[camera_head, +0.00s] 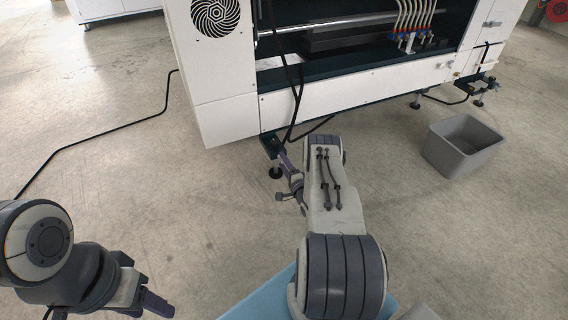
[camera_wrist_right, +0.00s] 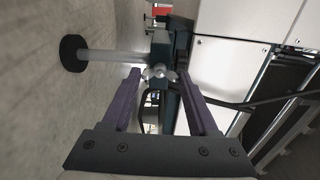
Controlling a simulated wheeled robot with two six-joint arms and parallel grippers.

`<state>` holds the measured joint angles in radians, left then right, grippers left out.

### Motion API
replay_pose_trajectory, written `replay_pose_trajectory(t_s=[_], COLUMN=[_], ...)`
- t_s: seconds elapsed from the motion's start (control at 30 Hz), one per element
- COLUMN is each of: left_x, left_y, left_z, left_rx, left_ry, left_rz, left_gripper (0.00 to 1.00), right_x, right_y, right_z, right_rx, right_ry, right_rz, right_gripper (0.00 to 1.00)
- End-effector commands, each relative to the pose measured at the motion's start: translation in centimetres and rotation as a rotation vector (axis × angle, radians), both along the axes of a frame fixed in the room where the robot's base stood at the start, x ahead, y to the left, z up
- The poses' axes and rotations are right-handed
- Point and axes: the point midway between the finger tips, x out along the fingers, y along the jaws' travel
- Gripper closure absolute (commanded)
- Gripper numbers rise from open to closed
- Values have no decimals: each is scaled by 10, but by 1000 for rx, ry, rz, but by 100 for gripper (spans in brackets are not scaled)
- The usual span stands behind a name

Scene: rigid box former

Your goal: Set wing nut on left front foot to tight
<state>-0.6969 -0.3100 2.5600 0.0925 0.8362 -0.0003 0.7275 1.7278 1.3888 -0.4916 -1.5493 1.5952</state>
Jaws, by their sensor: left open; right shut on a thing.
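The left front foot (camera_head: 276,172) stands under the machine's front left corner, a round dark pad on a short stem. In the right wrist view the foot pad (camera_wrist_right: 75,53) lies sideways at the left, with its pale stem running to a dark bracket. The small silvery wing nut (camera_wrist_right: 158,73) sits at the bracket, between the fingertips of my right gripper (camera_wrist_right: 160,77), which is shut on it. In the head view my right gripper (camera_head: 283,160) is at the foot; the nut is too small to see there. My left gripper (camera_head: 158,302) is open and empty, low at the left.
The white machine (camera_head: 223,115) fills the top, with dark cables hanging near the foot. A grey bin (camera_head: 462,148) stands on the floor at right. A black cable (camera_head: 95,143) crosses the floor at left. The floor between is clear.

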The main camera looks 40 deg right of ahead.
Motion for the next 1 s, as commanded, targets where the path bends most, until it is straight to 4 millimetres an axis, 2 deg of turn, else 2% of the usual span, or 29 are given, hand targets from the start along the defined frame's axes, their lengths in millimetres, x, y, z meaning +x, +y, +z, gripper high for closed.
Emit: replay_pose_trajectory(t_s=[0.37,0.4,0.47,0.8,0.87,1.0], left_x=[0,0,0,0,0,0], left_y=[0,0,0,0,0,0], left_z=[0,0,0,2,5,20], left_rx=[0,0,0,0,0,0], left_ry=[0,0,0,0,0,0], left_rz=[0,0,0,0,0,0], left_gripper=[50,50,50,50,50,50], right_x=[-2,-2,-2,-2,-6,-26], right_y=[1,1,1,1,1,6], right_z=[-2,-2,-2,0,0,3], right_rx=[11,11,10,6,7,10], right_ry=[3,3,3,1,2,4], right_rz=[1,1,1,0,0,-3], right_gripper=[96,32,10,10,10,10])
